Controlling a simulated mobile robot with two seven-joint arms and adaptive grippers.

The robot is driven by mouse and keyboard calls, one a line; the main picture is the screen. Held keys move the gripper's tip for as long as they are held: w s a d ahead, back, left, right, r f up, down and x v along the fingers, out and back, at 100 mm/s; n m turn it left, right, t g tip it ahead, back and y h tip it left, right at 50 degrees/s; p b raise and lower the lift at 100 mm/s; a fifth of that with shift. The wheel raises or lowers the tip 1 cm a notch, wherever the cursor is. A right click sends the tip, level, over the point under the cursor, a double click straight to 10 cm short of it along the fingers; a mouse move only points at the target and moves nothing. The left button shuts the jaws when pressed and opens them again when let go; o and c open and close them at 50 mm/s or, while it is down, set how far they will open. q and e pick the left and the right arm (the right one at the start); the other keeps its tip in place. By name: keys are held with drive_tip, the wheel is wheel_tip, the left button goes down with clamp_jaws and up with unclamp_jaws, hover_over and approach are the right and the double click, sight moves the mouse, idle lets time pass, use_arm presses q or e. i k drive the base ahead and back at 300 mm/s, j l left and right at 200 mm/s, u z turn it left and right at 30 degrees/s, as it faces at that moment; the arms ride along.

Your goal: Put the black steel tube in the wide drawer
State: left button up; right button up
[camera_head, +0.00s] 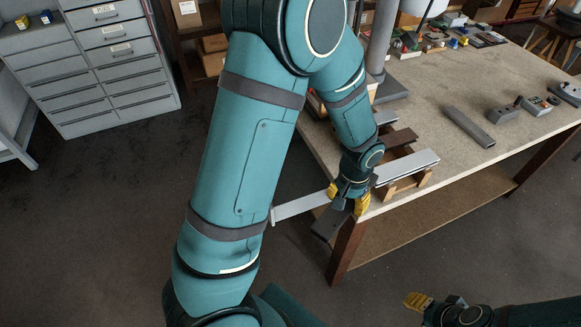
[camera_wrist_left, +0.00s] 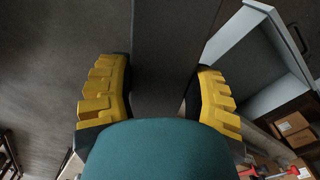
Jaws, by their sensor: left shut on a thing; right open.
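The black steel tube (camera_head: 328,224) is held off the table's front left corner, above the floor. My left gripper (camera_head: 347,204) is shut on it. In the left wrist view the dark tube (camera_wrist_left: 168,45) runs between the two yellow fingers and out of the top. An open, light grey drawer (camera_wrist_left: 284,30) with a dark handle shows in the left wrist view, right of the tube and apart from it. In the head view my left arm hides most of that area; a pale strip (camera_head: 300,205) shows beside it. My right gripper (camera_head: 418,301) is open and empty at the bottom right.
A workbench (camera_head: 420,90) carries a pale profile (camera_head: 408,171) on wooden supports, a grey bar (camera_head: 468,127) and small devices towards the right. A grey drawer cabinet (camera_head: 95,75) and shelves with boxes (camera_head: 186,13) stand at the back left. The floor at left is clear.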

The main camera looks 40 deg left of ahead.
sight(292, 174)
drive_tip(key=i+j, duration=0.1)
drive_tip(key=j, duration=0.3)
drive_tip(key=i+j, duration=0.1)
drive_tip(key=j, duration=0.3)
drive_tip(key=i+j, duration=0.15)
drive_tip(key=j, duration=0.25)
drive_tip(key=i+l, duration=0.3)
drive_tip(key=l, duration=0.25)
